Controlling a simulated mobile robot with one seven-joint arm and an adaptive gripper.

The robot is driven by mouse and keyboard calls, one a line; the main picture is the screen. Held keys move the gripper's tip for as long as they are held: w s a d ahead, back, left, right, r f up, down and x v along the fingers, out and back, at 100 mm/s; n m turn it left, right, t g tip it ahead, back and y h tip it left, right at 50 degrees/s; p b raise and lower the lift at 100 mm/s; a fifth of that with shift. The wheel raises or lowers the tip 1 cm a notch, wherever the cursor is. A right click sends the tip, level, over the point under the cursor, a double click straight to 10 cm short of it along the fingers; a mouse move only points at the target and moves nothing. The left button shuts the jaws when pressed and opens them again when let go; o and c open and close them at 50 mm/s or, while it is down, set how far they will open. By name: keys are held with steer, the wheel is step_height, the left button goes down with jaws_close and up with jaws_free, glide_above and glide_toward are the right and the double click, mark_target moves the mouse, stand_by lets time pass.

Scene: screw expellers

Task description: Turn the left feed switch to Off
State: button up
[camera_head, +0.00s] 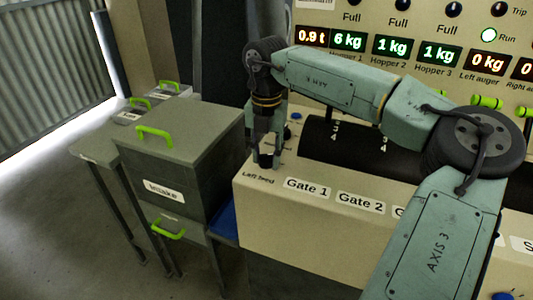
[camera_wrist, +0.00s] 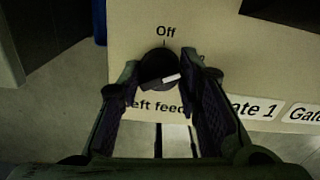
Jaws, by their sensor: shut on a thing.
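The left feed switch is a round black knob (camera_wrist: 157,64) with a white pointer bar, standing on the beige panel. The bar points right and slightly up in the wrist view, not at the "Off" label (camera_wrist: 166,31) and its tick above the knob. My gripper (camera_wrist: 160,72) has one finger on each side of the knob and is shut on it. The "Left feed" lettering is below the knob, partly covered by a finger. Another mark right of the knob is mostly hidden. In the head view my gripper (camera_head: 266,153) points down at the panel's left end, above the "Left feed" lettering (camera_head: 258,178).
Gate 1 (camera_head: 307,189) and Gate 2 (camera_head: 360,203) labels lie right of the switch. A grey Intake box (camera_head: 185,150) with green handles stands close on the left. A display board (camera_head: 395,25) is behind my arm. Open floor is at lower left.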

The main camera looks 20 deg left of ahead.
steer(key=n+b, duration=0.1)
steer(key=n, duration=0.4)
steer(key=shift+n, duration=0.4)
steer(key=n, duration=0.5)
steer(key=shift+n, duration=0.4)
steer(key=o, duration=1.2)
steer(key=shift+r, duration=0.1)
step_height(320, 180, up, 12)
steer(key=shift+f, duration=0.1)
